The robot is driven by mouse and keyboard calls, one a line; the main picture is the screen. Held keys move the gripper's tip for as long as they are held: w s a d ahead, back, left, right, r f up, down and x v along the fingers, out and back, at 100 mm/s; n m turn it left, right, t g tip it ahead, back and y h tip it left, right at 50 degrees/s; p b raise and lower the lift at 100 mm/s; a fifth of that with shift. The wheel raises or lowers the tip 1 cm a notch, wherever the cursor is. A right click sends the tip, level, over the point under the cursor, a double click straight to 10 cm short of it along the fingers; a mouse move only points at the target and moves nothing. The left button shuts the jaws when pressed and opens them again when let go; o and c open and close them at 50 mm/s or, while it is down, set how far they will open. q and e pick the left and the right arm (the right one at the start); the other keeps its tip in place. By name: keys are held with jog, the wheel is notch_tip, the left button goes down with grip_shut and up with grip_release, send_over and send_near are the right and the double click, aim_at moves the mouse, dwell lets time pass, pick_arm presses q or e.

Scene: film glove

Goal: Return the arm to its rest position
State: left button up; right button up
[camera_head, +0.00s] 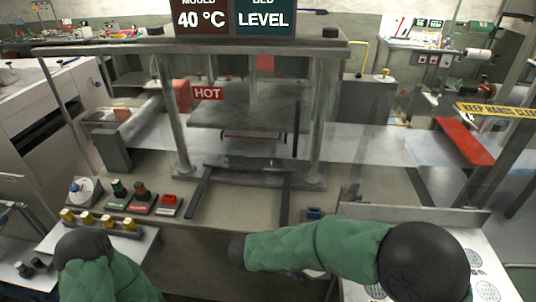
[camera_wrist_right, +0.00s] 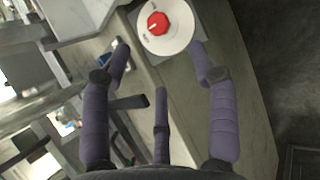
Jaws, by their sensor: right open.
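My right arm (camera_head: 315,250), in a green sleeve with dark joint covers, reaches leftward across the lower right in the head view. My right gripper (camera_wrist_right: 160,62) shows in the wrist view with its purple padded fingers spread and nothing between them. A red knob on a white round dial (camera_wrist_right: 178,40) lies just beyond the fingertips; I cannot tell if they touch it. In the head view the right gripper's fingers are not clearly visible. My left arm (camera_head: 95,275) is at the lower left; its gripper is out of view.
A control bench at the left holds a blue-knob dial (camera_head: 85,190), coloured buttons and a red switch (camera_head: 169,199). A white panel with round grilles (camera_head: 487,291) lies beside my right elbow.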

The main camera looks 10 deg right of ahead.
jog(key=s+a+f+m+g+y, duration=0.1)
jog(key=s+f+m+y, duration=0.3)
jog(key=f, duration=0.6)
jog(key=s+a+f+m+g+y, duration=0.1)
jog(key=s+f+m, duration=0.4)
jog(key=f, duration=0.5)
jog(key=s+a+f+m+g+y, duration=0.1)
jog(key=s+f+m+y, duration=0.4)
jog(key=f, duration=0.5)
jog(key=shift+a+m+y, duration=0.75)
jog(key=shift+m+y, duration=0.05)
jog(key=shift+m, duration=0.2)
